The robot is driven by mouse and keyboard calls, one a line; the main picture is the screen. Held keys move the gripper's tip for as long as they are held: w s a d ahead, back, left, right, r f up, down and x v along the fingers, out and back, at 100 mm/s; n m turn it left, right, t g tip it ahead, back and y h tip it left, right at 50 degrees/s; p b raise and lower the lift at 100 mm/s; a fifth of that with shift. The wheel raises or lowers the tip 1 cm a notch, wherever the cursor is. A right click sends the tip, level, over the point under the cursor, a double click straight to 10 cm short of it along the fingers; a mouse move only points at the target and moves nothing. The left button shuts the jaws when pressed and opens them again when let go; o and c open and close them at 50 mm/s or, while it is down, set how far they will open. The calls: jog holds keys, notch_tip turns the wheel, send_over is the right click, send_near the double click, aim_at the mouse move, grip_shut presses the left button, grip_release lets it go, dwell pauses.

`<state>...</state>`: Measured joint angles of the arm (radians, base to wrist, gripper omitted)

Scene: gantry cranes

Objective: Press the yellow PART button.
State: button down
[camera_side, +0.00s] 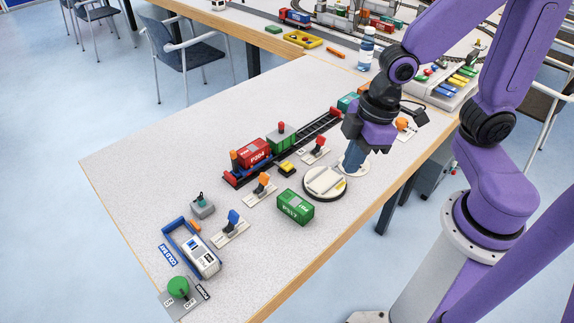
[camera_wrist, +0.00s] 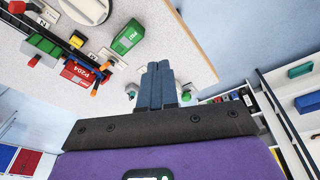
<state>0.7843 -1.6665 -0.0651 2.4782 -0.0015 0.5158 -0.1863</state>
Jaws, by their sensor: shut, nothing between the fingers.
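A small yellow button (camera_side: 287,168) on a dark base sits on the table in the side view, between the track and the round turntable. Its label is too small to read. My gripper (camera_side: 352,166) is right of the button, beyond the turntable's right edge in the picture, and apart from the button. In the wrist view the fingers (camera_wrist: 158,68) are shut together with nothing between them.
The turntable (camera_side: 325,183), green container (camera_side: 295,207) and orange lever (camera_side: 262,186) stand around the button. The track behind it holds a red container (camera_side: 253,153) and a green wagon (camera_side: 283,138). A blue lever (camera_side: 233,221) is front left.

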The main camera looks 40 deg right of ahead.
jog(key=w+f+t, duration=0.2)
jog(key=w+f, duration=0.1)
jog(key=w, duration=0.5)
jog(key=t, duration=0.5)
send_over(289, 166)
notch_tip(289, 166, down, 8)
jog(key=shift+f+m, duration=0.25)
jog(key=shift+m, duration=0.15)
jog(key=shift+s+f, duration=0.1)
jog(key=shift+f, duration=0.05)
jog(key=shift+f, duration=4.25)
jog(key=shift+f, duration=0.1)
jog(key=shift+f, duration=0.35)
